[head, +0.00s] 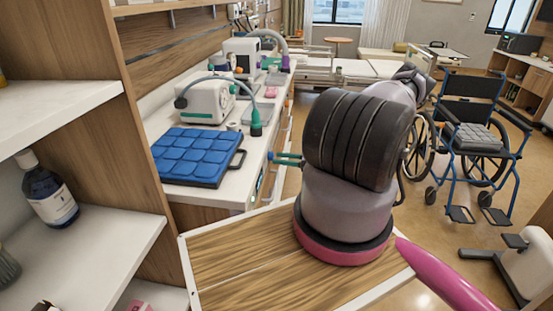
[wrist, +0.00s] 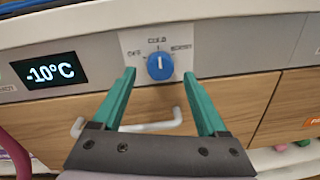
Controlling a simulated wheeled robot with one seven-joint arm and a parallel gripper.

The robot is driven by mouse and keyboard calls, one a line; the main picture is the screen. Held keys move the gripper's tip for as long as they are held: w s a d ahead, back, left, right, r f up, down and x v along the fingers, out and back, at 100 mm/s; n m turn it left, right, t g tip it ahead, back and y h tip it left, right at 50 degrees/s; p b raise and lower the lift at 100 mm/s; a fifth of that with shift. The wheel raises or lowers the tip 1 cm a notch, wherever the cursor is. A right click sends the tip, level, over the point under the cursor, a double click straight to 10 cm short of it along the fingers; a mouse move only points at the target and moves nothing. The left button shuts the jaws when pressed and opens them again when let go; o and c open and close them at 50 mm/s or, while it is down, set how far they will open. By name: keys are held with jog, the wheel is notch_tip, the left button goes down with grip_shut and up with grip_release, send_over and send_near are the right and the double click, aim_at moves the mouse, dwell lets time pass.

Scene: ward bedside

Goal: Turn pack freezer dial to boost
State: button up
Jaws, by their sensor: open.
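The blue freezer dial (wrist: 159,66) is on a light plate on the grey front panel in the wrist view. Its white pointer mark stands straight up, toward the top label, which seems to read COLD. A label that seems to read BOOST is at upper right, and a blurred one is at upper left. My gripper (wrist: 160,76) is open, its teal fingers on either side of the dial with gaps, and nothing is between them. A display (wrist: 45,72) left of the dial reads -10°C. In the head view my gripper (head: 272,159) is beside the counter's front; I cannot make out the dial there.
A white drawer handle (wrist: 128,127) is below the dial. A blue padded pack (head: 200,155) lies on the white counter, with white devices (head: 205,102) behind. A shelf unit (head: 75,97) stands at left. A wheelchair (head: 472,125) is at right on open floor.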

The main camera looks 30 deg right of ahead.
jog(key=shift+x, duration=1.05)
grip_shut()
jog(key=shift+m, duration=0.3)
jog(key=m, duration=0.5)
jog(key=shift+r, duration=0.1)
jog(key=m, duration=0.5)
jog(key=shift+r+m+g, duration=0.1)
jog(key=shift+m+g, duration=0.2)
jog(key=shift+m, duration=0.1)
